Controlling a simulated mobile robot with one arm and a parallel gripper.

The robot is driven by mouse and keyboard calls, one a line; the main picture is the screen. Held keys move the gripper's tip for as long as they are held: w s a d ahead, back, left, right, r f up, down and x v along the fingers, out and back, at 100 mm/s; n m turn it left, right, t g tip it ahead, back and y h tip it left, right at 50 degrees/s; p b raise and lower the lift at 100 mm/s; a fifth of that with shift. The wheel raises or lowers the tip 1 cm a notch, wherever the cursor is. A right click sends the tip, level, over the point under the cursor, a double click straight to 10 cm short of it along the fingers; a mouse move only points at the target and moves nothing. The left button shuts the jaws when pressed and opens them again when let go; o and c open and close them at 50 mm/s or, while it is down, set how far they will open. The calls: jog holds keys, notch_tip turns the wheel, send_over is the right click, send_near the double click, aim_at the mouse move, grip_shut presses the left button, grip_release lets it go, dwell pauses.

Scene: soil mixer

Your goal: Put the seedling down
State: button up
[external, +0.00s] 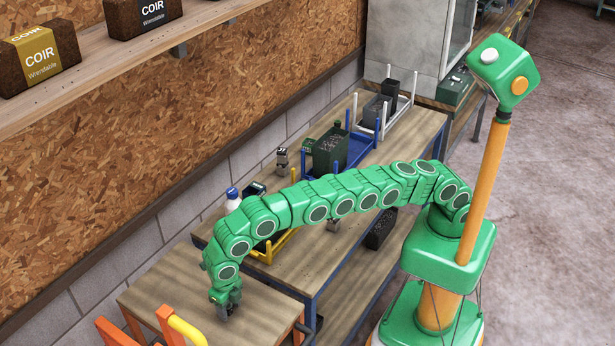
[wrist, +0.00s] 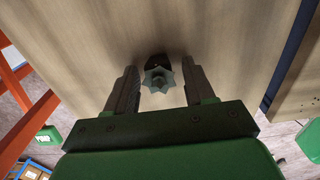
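The seedling (wrist: 158,79) is a pale green, star-shaped rosette in a small dark pot, seen from above in the wrist view. It appears to stand on the wooden tabletop (wrist: 225,35). My gripper (wrist: 160,68) is over it, with one finger on each side and a visible gap between each finger and the pot. The gripper is open. In the external view my gripper (external: 225,307) points down close to the near wooden table (external: 165,293). The seedling cannot be made out clearly there.
An orange frame with a yellow bar (external: 187,330) stands at the table's near edge. A white bottle with a blue cap (external: 232,198) and a yellow rack (external: 283,244) are behind my arm. A blue rack (external: 358,150) and dark pots are farther back. The near tabletop is mostly clear.

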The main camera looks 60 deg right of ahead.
aim_at(228, 306)
jog(key=shift+r, duration=3.8)
